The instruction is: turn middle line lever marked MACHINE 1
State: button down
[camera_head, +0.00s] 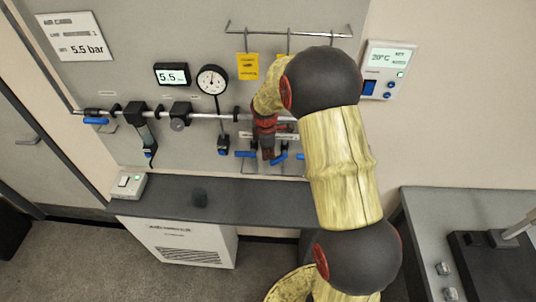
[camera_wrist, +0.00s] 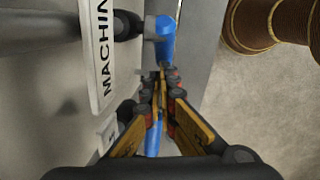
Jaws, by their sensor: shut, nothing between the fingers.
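My gripper (camera_head: 268,154) is at the pipe on the wall panel, and its fingers are shut with nothing held. In the wrist view the closed fingertips (camera_wrist: 160,82) lie close to a blue lever (camera_wrist: 166,40); I cannot tell whether they touch it. Another blue bar (camera_wrist: 153,138) shows behind the fingers. A white plate (camera_wrist: 98,50) reads "MACHIN", with the rest cut off. In the head view, blue levers show left of the gripper (camera_head: 245,154) and right of it (camera_head: 280,157). The gripper and arm partly hide the valves and plates there.
The pipe also carries a blue lever (camera_head: 96,120) at far left, a gauge (camera_head: 212,80) and a 5.5 display (camera_head: 172,75). Yellow tags (camera_head: 247,66) hang from a rail above. A dark shelf (camera_head: 240,195) lies below, with a grey bench (camera_head: 420,215) at right.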

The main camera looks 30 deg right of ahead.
jog(key=shift+f+b, duration=0.6)
jog(key=shift+f, duration=0.2)
dwell(0.5)
jog(key=shift+d+f+b, duration=0.1)
jog(key=shift+f+b, duration=0.35)
jog(key=shift+f, duration=0.15)
jog(key=shift+s+f, duration=0.1)
jog(key=shift+f, duration=0.05)
dwell(0.5)
